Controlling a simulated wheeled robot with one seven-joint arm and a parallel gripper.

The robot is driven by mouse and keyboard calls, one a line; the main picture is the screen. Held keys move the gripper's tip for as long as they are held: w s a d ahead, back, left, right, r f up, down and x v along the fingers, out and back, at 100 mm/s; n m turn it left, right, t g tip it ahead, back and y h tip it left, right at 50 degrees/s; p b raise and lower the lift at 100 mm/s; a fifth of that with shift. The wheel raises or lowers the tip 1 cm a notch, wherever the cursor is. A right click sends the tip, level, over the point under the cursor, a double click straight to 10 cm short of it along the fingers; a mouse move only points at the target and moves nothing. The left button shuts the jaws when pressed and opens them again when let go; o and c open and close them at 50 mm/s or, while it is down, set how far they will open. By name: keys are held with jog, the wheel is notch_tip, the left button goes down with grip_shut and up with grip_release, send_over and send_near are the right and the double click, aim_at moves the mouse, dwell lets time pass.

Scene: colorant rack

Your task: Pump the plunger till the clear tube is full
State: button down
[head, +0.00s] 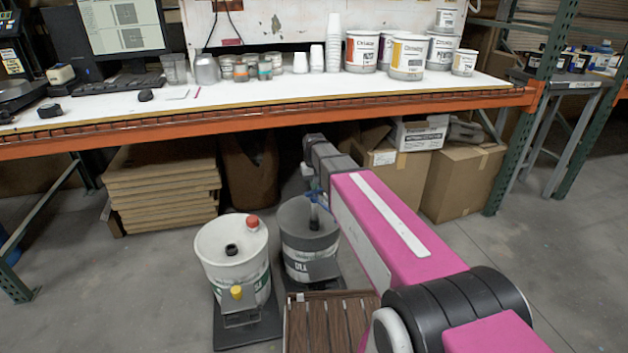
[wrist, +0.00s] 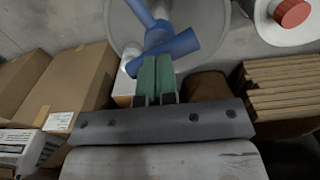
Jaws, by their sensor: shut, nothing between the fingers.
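A blue pump plunger with a crossbar handle (wrist: 172,46) stands on a grey drum (wrist: 205,15) in the wrist view. In the head view the plunger (head: 319,197) rises from the top of the grey drum (head: 308,235), partly behind my arm. My gripper (wrist: 156,62) has green fingers pressed together with nothing between them. Its fingertips are close to the blue handle; I cannot tell whether they touch it. A pale, see-through piece (wrist: 131,58) beside the handle may be the clear tube. Its fill level cannot be made out.
A white drum (head: 232,255) with a red cap stands left of the grey drum. A slatted wooden crate (head: 330,320) is in front. The workbench's orange beam (head: 270,133) runs above and behind. Cardboard boxes (head: 460,180) and stacked boards (head: 160,185) are beneath the bench.

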jog(key=shift+f, duration=0.25)
jog(key=shift+r, duration=3.8)
notch_tip(320, 180, up, 6)
